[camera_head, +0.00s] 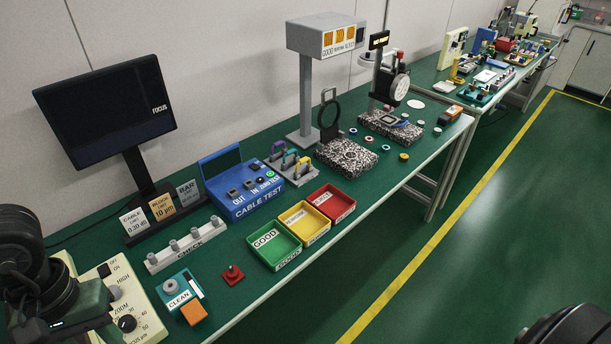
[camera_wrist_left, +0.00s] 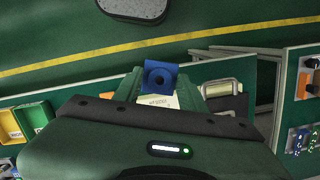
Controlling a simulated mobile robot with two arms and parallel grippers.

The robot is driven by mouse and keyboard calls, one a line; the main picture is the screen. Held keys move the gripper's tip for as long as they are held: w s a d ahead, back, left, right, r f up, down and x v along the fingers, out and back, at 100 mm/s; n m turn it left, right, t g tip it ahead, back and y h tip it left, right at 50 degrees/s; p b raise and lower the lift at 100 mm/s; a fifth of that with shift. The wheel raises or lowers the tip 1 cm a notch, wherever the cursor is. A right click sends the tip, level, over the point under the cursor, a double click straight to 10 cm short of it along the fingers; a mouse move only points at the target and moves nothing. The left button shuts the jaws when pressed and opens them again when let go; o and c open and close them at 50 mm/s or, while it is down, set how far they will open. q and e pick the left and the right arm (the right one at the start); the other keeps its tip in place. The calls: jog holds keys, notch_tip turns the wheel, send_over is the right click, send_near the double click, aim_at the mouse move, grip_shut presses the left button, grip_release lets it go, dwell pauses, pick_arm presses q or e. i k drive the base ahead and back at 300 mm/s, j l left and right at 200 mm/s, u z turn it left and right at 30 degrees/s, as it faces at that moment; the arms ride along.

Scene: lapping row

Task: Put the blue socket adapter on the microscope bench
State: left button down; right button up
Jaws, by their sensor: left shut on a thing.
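The blue socket adapter (camera_wrist_left: 160,74) shows in the left wrist view as a small blue piece with a dark round hole. My left gripper (camera_wrist_left: 157,88) is shut on it. The near green-topped bench (camera_head: 245,297) carries this panel and a dark monitor (camera_head: 107,107) reading FOCUS. I cannot tell for certain that this is the microscope bench. My right gripper is not in view.
A CLEAN box (camera_head: 178,290), a red knobbed piece (camera_head: 233,274), a grey CHECK rail (camera_head: 186,246), a blue CABLE TEST unit (camera_head: 241,186) and green, yellow and red trays (camera_head: 274,246) crowd the near bench. Another bench continues at the far right. The floor (camera_head: 480,230) is clear.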

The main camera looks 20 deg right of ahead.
aim_at(249, 224)
jog(key=i+j+z, duration=0.1)
jog(key=z, duration=0.3)
jog(key=i+j+z, duration=0.15)
jog(key=z, duration=0.3)
jog(key=i+j+z, duration=0.1)
jog(key=z, duration=0.3)
jog(key=j, duration=0.25)
jog(key=i+j, duration=0.15)
jog(key=j, duration=0.15)
